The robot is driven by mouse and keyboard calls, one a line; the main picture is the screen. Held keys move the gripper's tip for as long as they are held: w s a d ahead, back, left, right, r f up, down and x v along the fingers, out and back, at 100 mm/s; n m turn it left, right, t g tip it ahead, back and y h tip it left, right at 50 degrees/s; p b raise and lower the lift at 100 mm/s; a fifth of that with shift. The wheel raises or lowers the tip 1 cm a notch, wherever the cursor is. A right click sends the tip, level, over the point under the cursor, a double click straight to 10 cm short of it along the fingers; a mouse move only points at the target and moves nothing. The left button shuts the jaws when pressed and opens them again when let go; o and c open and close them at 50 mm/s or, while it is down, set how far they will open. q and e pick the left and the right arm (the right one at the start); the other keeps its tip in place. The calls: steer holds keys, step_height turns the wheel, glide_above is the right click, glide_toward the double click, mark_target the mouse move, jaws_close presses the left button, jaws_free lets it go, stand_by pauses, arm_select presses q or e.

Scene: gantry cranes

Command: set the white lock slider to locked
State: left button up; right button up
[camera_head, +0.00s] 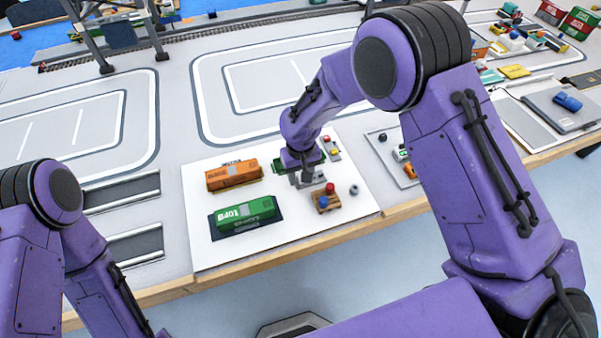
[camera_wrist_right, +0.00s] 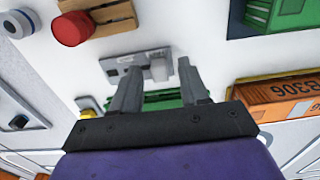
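The lock slider shows in the right wrist view as a small pale block (camera_wrist_right: 159,69) on a grey plate (camera_wrist_right: 127,64) on the white board. My right gripper (camera_wrist_right: 160,65) is open. Its two fingertips appear on either side of the pale block, with a visible gap; I cannot tell whether either touches it. In the head view my right gripper (camera_head: 307,181) points down over the board and largely covers the slider. Whether the slider stands at locked cannot be read. My left arm enters at the left, but its gripper is out of view.
A small grey ring (camera_head: 353,190) lies right of the pallet.

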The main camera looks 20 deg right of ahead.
mark_target(316, 177)
jaws_close()
steer(key=shift+d+r, duration=0.1)
steer(key=shift+d, duration=0.3)
steer(key=d+p, duration=0.1)
steer(key=d, duration=0.2)
steer(key=shift+w+d, duration=0.1)
steer(key=shift+d, duration=0.25)
steer(key=shift+o, duration=0.3)
jaws_free()
steer(key=shift+d, duration=0.1)
